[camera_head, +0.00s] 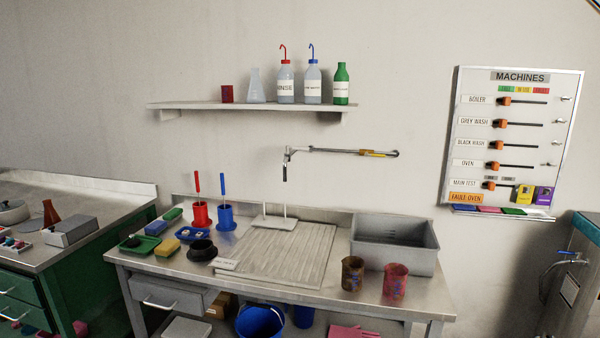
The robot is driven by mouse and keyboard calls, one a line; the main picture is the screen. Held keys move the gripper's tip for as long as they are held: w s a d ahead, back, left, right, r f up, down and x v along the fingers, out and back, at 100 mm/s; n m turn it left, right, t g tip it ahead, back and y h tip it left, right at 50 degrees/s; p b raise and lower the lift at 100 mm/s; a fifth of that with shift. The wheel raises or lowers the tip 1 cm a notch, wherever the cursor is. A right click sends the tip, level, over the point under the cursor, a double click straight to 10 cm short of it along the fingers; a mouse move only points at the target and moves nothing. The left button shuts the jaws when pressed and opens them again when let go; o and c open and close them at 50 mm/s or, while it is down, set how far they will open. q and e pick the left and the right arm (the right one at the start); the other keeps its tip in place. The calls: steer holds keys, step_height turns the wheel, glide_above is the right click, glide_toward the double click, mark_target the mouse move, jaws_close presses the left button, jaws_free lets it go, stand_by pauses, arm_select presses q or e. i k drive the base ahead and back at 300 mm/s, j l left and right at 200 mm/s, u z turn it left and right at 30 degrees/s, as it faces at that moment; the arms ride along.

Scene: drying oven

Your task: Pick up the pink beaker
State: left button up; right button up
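A pinkish-red beaker (396,282) with a blue mark stands upright on the steel table (290,292) near its front right edge. A brown beaker (352,274) stands just left of it, with a small gap between them. A smaller dark red beaker or cup (227,94) stands on the wall shelf. Neither of my grippers is in the head view.
A grey basin (394,243) is behind the two beakers. A ribbed draining board (280,255) lies to their left. Red (200,214) and blue (225,217) holders stand farther left. Bare tabletop surrounds the beakers in front.

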mark_target(395, 281)
steer(key=i+l, duration=0.1)
steer(key=i, duration=1.9)
steer(key=z, duration=1.45)
steer(key=l, duration=0.1)
steer(key=i+u, duration=0.05)
